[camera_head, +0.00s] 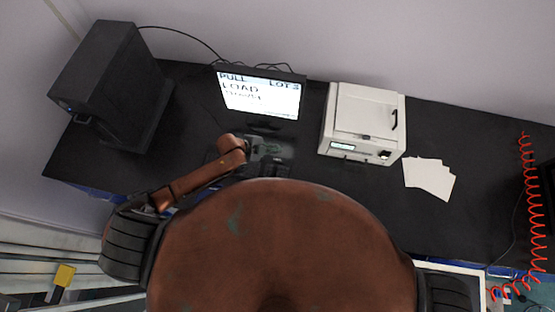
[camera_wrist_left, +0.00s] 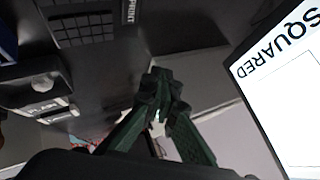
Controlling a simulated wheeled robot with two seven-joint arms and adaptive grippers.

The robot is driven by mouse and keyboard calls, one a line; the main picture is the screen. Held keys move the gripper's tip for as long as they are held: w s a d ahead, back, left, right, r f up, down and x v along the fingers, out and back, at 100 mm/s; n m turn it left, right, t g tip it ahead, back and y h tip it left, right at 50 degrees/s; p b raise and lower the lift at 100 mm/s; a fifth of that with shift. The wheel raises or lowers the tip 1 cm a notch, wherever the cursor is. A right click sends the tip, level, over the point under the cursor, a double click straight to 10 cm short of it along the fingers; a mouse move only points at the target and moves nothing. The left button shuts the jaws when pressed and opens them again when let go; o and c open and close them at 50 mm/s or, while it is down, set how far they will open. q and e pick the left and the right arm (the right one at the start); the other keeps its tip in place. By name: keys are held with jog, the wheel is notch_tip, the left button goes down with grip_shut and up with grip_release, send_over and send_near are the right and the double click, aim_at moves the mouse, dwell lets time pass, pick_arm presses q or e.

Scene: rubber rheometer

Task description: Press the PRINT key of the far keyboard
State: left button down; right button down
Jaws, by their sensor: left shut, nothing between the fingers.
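My left gripper (camera_head: 262,148) is over the dark desk area just in front of the monitor. In the left wrist view its green fingers (camera_wrist_left: 160,85) come together at the tips, shut with nothing between them. A dark keyboard (camera_wrist_left: 82,28) with rows of keys shows at the top left of that view. White PRINT lettering (camera_wrist_left: 130,12) stands beside its keys, to the left of the fingertips and apart from them in the picture. I cannot tell the gap in depth. In the head view the arm and gripper hide much of the keyboard area. My right gripper is out of view.
The lit monitor (camera_head: 259,95) stands behind the gripper; its screen also shows close at right in the left wrist view (camera_wrist_left: 290,90). A white printer-like box (camera_head: 362,123) and paper sheets (camera_head: 429,177) lie to the right. A black tower (camera_head: 112,85) stands left.

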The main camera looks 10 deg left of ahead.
aim_at(277, 160)
pick_arm(q)
notch_tip(277, 160, down, 8)
jog(key=b, duration=0.6)
jog(key=shift+f+b, duration=0.35)
jog(key=shift+b, duration=0.1)
dwell(0.7)
jog(key=shift+f+b, duration=0.3)
jog(key=shift+f, duration=0.1)
